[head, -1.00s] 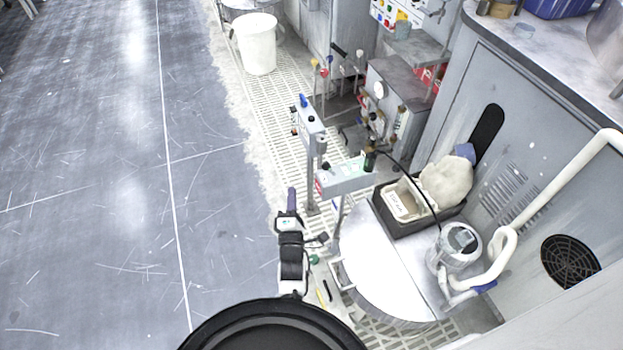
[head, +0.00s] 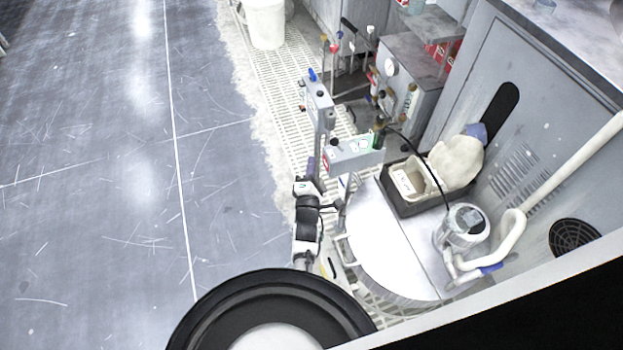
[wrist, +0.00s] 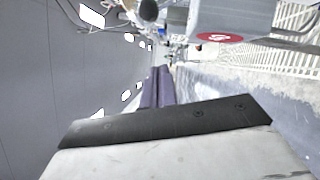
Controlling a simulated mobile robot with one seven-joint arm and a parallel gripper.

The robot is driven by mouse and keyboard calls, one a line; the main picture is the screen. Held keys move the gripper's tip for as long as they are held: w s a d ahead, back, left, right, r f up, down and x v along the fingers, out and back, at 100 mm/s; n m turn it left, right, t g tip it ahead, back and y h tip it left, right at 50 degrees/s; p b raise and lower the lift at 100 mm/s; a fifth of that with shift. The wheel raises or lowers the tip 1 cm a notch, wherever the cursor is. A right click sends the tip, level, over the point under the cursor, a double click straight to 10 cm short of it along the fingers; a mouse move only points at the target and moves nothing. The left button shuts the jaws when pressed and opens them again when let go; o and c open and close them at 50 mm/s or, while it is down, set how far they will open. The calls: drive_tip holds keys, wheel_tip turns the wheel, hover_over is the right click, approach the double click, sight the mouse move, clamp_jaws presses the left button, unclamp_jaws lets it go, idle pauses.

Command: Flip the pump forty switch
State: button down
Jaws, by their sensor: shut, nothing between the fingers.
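A grey control box (head: 355,154) on a post stands in the middle of the head view, with a red round mark on its left end and small controls on its face. A second grey box (head: 318,102) with a blue knob stands behind it on another post. I cannot read which control is the pump forty switch. My gripper (head: 311,163) has purple fingers, shut and empty, just left of the nearer box and apart from it. In the wrist view the shut fingers (wrist: 157,85) point ahead, with a grey box (wrist: 232,18) bearing a red mark at the upper right.
A round metal-topped platen (head: 385,245) stands right of my arm. A dark tray (head: 400,206) and a silver pump motor (head: 462,226) with white pipe lie beyond it. A grey cabinet (head: 540,130) borders the right. Open floor (head: 90,200) lies left; a white bin (head: 266,24) stands at the back.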

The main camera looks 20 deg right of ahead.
drive_tip(key=shift+w+d+r+p, duration=0.3)
drive_tip(key=shift+w+d+p, duration=0.1)
drive_tip(key=shift+d, duration=0.45)
drive_tip(key=shift+w+d+r+p, duration=0.3)
drive_tip(key=shift+w+d, duration=0.15)
drive_tip(key=shift+d, duration=0.35)
drive_tip(key=shift+w+d+r+p, duration=0.3)
drive_tip(key=shift+w+d, duration=0.1)
drive_tip(key=shift+d, duration=0.45)
